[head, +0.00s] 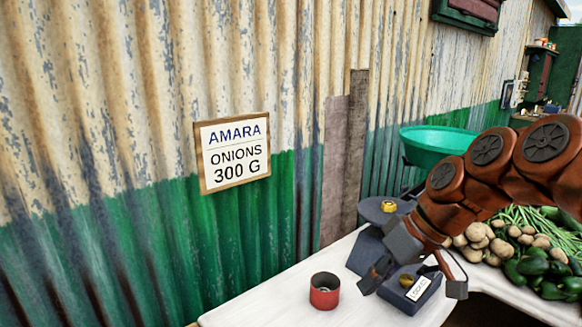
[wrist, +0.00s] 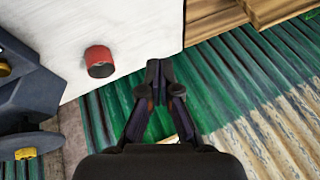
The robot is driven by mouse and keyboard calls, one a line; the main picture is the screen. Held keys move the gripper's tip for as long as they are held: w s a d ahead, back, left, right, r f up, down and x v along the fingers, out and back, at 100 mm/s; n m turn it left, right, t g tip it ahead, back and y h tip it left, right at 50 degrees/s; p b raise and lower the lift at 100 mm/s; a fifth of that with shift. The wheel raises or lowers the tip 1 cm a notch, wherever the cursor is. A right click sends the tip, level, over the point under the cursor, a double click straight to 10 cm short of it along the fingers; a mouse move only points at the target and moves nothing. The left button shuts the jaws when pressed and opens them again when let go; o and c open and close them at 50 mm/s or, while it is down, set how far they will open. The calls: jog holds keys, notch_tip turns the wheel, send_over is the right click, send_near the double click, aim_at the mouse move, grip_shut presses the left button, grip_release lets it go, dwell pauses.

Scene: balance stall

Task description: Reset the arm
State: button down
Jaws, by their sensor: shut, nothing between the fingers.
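My gripper (head: 372,278) reaches in from the right in the head view, above the white counter and in front of the balance. In the wrist view my gripper (wrist: 158,75) has its two fingers together at the tips, with nothing between them. It is apart from the red tin, which stands to its left there. My arm hides part of the balance.
A dark blue balance (head: 368,250) with a green pan (head: 437,141) and brass weights (head: 388,206) stands on the counter (head: 262,312). A red tin (head: 324,290) stands near the counter's left end. Potatoes (head: 487,238) and green peppers (head: 535,268) lie right. An "AMARA ONIONS 300 G" sign (head: 232,151) hangs on the corrugated wall.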

jog(key=s+d+f+m+g+h+p, duration=0.1)
jog(key=s+p, duration=0.4)
jog(key=s, duration=0.6)
jog(key=s+d+m+g+h+p, duration=0.2)
jog(key=s+m+h+p, duration=0.3)
jog(key=s, duration=0.6)
jog(key=shift+s+d+f+p, duration=0.35)
jog(key=shift+d+f+p, duration=0.05)
jog(key=shift+d+p, duration=0.4)
